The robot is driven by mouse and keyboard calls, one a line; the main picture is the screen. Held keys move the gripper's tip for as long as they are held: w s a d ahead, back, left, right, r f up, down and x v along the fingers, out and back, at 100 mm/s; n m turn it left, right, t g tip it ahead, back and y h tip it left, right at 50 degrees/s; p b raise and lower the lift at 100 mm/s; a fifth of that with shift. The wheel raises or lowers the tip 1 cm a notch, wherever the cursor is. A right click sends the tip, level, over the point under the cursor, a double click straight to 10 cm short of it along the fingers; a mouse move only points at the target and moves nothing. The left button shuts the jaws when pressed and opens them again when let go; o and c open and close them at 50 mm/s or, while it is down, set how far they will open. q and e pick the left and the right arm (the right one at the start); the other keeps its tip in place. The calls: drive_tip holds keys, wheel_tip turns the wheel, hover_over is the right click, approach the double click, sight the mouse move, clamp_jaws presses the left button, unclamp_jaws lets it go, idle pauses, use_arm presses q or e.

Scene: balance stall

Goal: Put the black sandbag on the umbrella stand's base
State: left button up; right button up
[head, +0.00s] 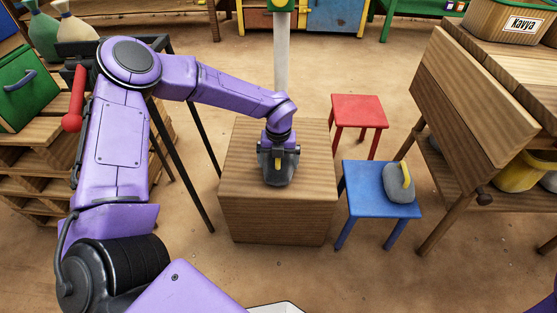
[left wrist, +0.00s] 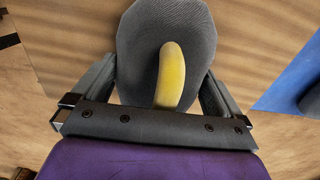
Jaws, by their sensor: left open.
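The black sandbag (head: 277,178) is dark grey-black and lies on top of a wooden box (head: 275,219). In the left wrist view the sandbag (left wrist: 138,45) has a yellow handle (left wrist: 172,75) standing up between the fingers. My left gripper (head: 278,153) points down right over the sandbag, its fingers open on either side of the handle. A pale pole (head: 282,65), apparently the umbrella stand's, rises at the box's far edge; its foot is hidden behind my arm and the box. My right gripper is out of view.
A grey sandbag (head: 399,185) with a yellow handle lies on a blue stool (head: 370,207). A red stool (head: 358,112) stands behind it. A wooden stall (head: 490,95) is at right, pallets (head: 30,165) at left. The floor between is bare.

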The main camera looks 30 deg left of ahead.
use_arm(q)
wheel_tip(320, 180, up, 12)
drive_tip(key=p, duration=0.4)
drive_tip(key=shift+r, duration=0.1)
idle(0.8)
